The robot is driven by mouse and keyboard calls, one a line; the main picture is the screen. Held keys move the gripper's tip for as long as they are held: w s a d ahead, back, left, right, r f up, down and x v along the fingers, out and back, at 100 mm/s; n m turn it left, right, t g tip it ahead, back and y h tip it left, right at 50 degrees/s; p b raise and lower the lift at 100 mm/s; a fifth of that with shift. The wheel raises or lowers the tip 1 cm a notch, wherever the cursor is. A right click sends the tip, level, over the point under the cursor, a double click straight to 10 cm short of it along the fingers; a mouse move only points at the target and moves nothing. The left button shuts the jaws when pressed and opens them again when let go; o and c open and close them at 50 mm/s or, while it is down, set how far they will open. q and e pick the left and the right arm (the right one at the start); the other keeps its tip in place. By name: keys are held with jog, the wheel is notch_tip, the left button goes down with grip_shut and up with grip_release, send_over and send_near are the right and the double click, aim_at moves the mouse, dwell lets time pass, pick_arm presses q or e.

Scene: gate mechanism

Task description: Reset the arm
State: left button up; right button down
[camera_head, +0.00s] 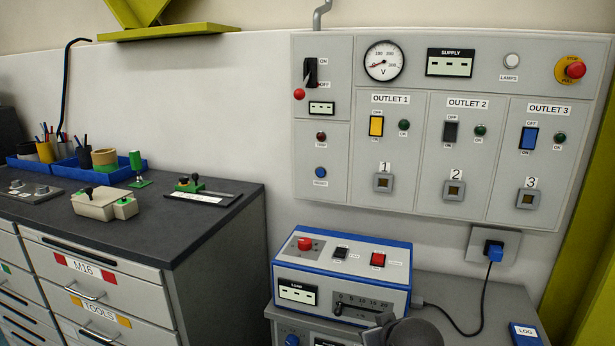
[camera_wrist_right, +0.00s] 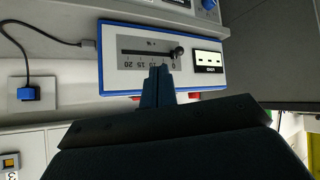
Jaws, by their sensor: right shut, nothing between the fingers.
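My right gripper (camera_head: 376,328) comes in at the bottom of the head view, in front of the load box (camera_head: 352,258). In the right wrist view my right gripper (camera_wrist_right: 163,70) is shut with nothing between its fingers. Its tips are over the lower edge of the slider scale, close to the slider's black knob (camera_wrist_right: 178,53); I cannot tell whether they touch. The knob (camera_head: 338,308) is at the 0 end of the scale in both views. My left gripper is in neither view.
A grey panel (camera_head: 365,215) with switches, a gauge and three outlets is on the wall behind. A cable runs from the load box to a blue plug (camera_head: 494,251). A workbench (camera_head: 150,232) with trays and tools stands left. A blue LOG book (camera_head: 525,334) lies right.

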jog(key=s+f+g, duration=0.3)
jog(key=s+f, duration=0.9)
jog(key=s, duration=0.3)
jog(key=s+a+f+g+p, duration=0.1)
jog(key=s+f+g, duration=0.3)
jog(key=s+f, duration=0.8)
jog(key=s, duration=0.4)
jog(key=shift+s+a+f+m+p, duration=0.2)
jog(key=shift+f+m+p, duration=0.1)
jog(key=shift+m, duration=0.1)
